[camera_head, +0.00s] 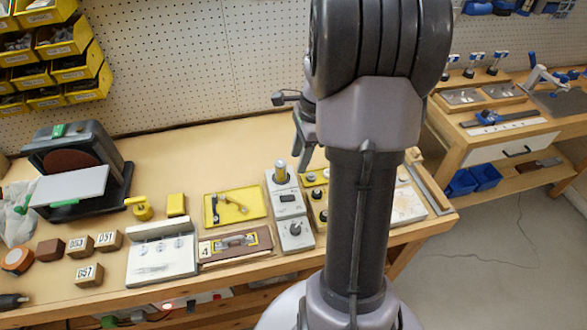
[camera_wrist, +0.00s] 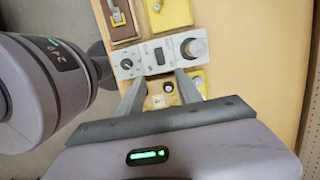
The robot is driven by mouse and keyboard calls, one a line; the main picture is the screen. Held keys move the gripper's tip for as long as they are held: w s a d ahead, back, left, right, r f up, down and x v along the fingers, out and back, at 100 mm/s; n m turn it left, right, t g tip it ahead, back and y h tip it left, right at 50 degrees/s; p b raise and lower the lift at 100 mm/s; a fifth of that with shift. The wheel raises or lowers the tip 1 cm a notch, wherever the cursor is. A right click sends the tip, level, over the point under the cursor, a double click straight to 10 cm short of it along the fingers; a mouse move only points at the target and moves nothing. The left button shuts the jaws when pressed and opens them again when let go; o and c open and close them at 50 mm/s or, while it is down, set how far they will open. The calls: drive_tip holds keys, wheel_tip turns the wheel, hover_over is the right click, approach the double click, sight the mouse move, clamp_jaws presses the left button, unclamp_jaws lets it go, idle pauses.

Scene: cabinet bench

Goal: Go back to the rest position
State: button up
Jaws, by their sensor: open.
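My gripper (camera_head: 303,150) is raised above the bench, partly hidden behind my own arm in the head view. In the wrist view my gripper (camera_wrist: 160,78) has its two fingers apart with nothing held between them. Beyond the fingertips is a light grey control box (camera_wrist: 160,53) with a small display and knobs. In the head view this grey control box (camera_head: 289,207) stands on the bench, left of my arm. A yellow plate with a black knob (camera_wrist: 168,88) shows between the fingers.
The wooden bench (camera_head: 200,135) holds a yellow tray (camera_head: 235,206), a white box (camera_head: 161,255), numbered wooden blocks (camera_head: 89,272) and a sander (camera_head: 75,165). Yellow bins (camera_head: 75,65) hang on the pegboard (camera_head: 180,60) behind. A second bench (camera_head: 500,125) stands at right. The back of the bench is clear.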

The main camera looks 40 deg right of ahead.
drive_tip(key=shift+s+d+r, duration=0.1)
drive_tip(key=shift+d+r, duration=0.05)
drive_tip(key=shift+r, duration=0.55)
drive_tip(key=shift+s+d+r, duration=0.1)
drive_tip(key=shift+r, duration=0.6)
